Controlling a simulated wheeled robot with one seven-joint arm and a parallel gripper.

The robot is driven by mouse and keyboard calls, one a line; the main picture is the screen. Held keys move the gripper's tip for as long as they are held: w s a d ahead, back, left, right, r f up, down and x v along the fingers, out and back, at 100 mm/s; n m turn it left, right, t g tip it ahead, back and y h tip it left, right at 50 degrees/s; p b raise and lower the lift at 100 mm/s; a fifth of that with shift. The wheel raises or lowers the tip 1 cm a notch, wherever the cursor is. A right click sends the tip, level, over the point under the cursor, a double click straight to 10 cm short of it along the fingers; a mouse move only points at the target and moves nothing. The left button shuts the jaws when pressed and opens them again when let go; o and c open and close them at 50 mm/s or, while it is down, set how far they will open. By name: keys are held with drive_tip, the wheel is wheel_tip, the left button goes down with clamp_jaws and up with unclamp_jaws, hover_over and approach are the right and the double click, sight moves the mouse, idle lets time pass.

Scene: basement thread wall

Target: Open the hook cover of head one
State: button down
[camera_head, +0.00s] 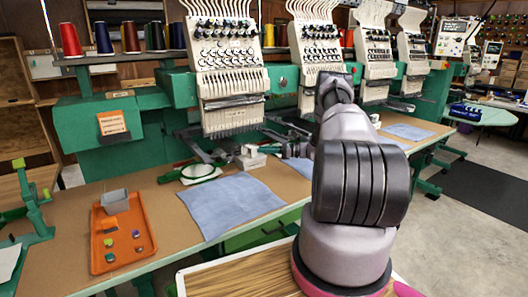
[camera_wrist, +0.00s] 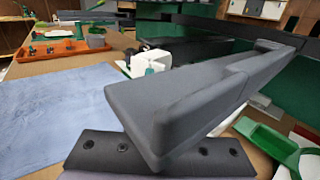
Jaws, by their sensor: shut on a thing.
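Head one (camera_head: 228,65) is the nearest embroidery head, with its needle case above the table. A white block (camera_head: 250,157) sits at the table below it and also shows in the wrist view (camera_wrist: 150,62). I cannot clearly tell the hook cover apart. My gripper shows in the wrist view as long dark grey fingers (camera_wrist: 215,88) above a mount with screws, reaching to the upper right. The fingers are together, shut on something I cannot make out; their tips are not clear.
A blue cloth (camera_head: 232,205) lies on the table, with an orange tray (camera_head: 122,232) of small things to its left. A green hoop (camera_head: 200,172) lies behind the cloth. A green frame (camera_wrist: 266,140) is close on the right in the wrist view.

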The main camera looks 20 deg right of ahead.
drive_tip(key=shift+w+a, duration=0.15)
drive_tip(key=shift+a, duration=0.5)
drive_tip(key=c, duration=1)
unclamp_jaws()
drive_tip(key=shift+a+r, duration=0.1)
drive_tip(key=v, duration=1.1)
drive_tip(key=shift+d, duration=0.35)
drive_tip(key=shift+d, duration=0.15)
